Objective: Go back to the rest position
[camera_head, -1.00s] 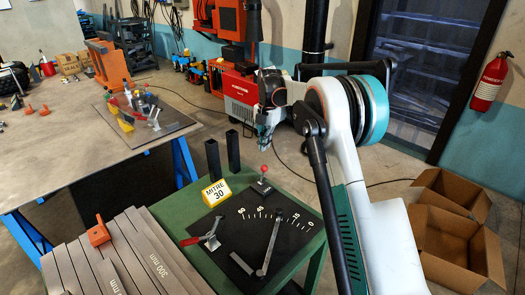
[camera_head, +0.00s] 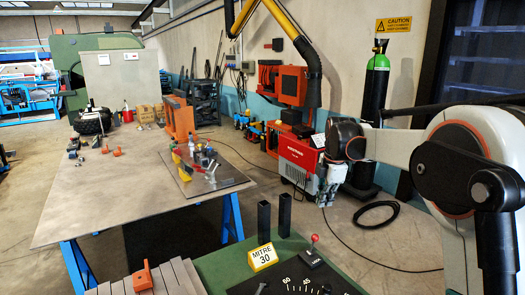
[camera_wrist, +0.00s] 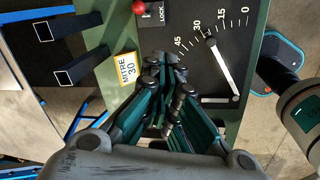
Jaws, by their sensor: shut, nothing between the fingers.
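My gripper (camera_head: 327,190) hangs from my raised arm at the right of the head view, pointing down in front of the red machine. In the wrist view my gripper (camera_wrist: 165,65) has its dark green fingers together at the tips, with nothing between them. Below it in that view lies the black mitre plate (camera_wrist: 215,20) with its angle scale and a pale pointer arm (camera_wrist: 217,68). The gripper appears apart from the plate, and its exact height cannot be told.
The green table (camera_head: 215,266) carries two dark square posts (camera_head: 264,222), a yellow MITRE 30 block (camera_head: 262,257) and a red-knobbed lock lever (camera_head: 314,240). Grey bars (camera_head: 165,278) lie at the front. A workbench (camera_head: 105,190) stands left.

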